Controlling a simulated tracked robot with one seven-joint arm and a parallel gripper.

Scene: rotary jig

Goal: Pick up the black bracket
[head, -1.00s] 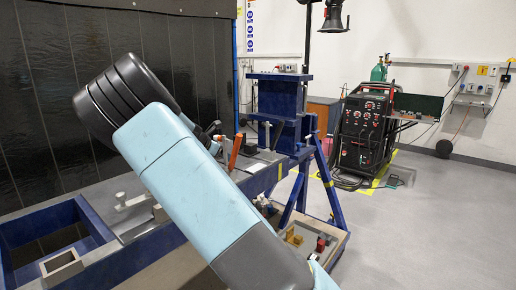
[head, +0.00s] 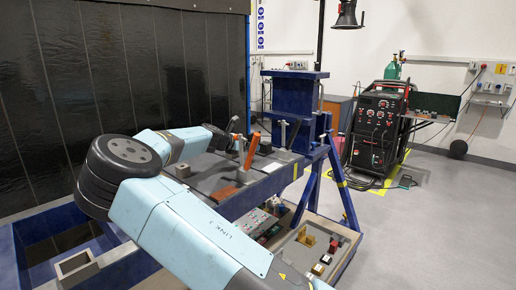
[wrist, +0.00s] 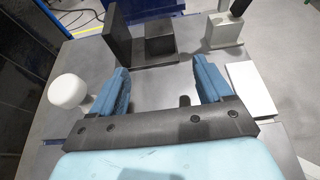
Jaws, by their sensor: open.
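The black bracket (wrist: 117,34) shows in the wrist view at the top middle, on the grey table top. It has a tall upright plate at its left and a lower dark block beside it. My gripper (wrist: 164,78) is open, with two blue fingers apart and nothing between them. The bracket lies beyond the fingertips, apart from them. I cannot clearly pick out the bracket there.
A white round-topped piece (wrist: 68,91) stands left of my fingers. A grey block (wrist: 224,32) with a dark post stands at the upper right, and a pale plate (wrist: 252,88) lies at the right. A low parts tray (head: 352,246) is at the right.

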